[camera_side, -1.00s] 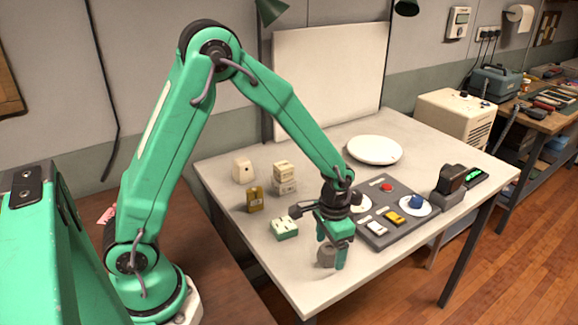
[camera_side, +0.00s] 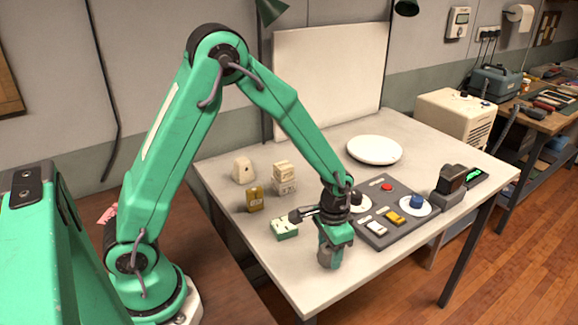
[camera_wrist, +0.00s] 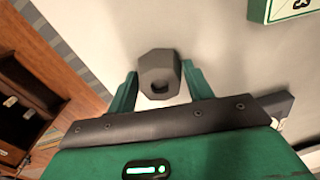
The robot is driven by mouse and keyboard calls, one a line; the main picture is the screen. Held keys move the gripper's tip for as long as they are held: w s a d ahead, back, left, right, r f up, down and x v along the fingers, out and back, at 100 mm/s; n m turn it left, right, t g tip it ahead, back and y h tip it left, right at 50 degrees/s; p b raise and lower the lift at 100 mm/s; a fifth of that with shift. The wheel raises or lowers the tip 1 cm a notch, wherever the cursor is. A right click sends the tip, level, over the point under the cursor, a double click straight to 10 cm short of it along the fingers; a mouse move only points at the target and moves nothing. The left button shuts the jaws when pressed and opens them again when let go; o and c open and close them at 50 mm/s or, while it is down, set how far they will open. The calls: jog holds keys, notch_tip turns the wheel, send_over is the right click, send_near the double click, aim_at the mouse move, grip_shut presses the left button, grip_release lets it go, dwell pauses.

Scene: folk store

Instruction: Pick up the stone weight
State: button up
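The stone weight is a small dark grey faceted block with a dark hollow on top. In the wrist view the weight (camera_wrist: 158,66) sits between the two green fingers of my gripper (camera_wrist: 160,76), one on each side. The fingers are apart and very close to its sides; I cannot tell whether they touch it. In the side view my gripper (camera_side: 331,258) points down near the table's front edge, with the weight (camera_side: 325,247) partly hidden by a finger. The weight appears to stand on the white table (camera_side: 290,262).
A grey control panel (camera_side: 373,236) with buttons lies to the right. A mustard tin (camera_side: 254,199), stacked cream boxes (camera_side: 284,180) and a white plate (camera_side: 374,150) stand farther back.

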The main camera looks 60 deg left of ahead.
aim_at(330, 251)
jog(key=shift+r, duration=0.1)
jog(key=shift+r, duration=0.7)
jog(key=r, duration=0.3)
jog(key=shift+s+d, duration=0.25)
jog(key=shift+d, duration=0.15)
jog(key=s+d+r, duration=0.6)
jog(key=s+d, duration=0.1)
jog(key=d, duration=0.1)
jog(key=shift+r, duration=0.25)
jog(key=shift+w, duration=0.1)
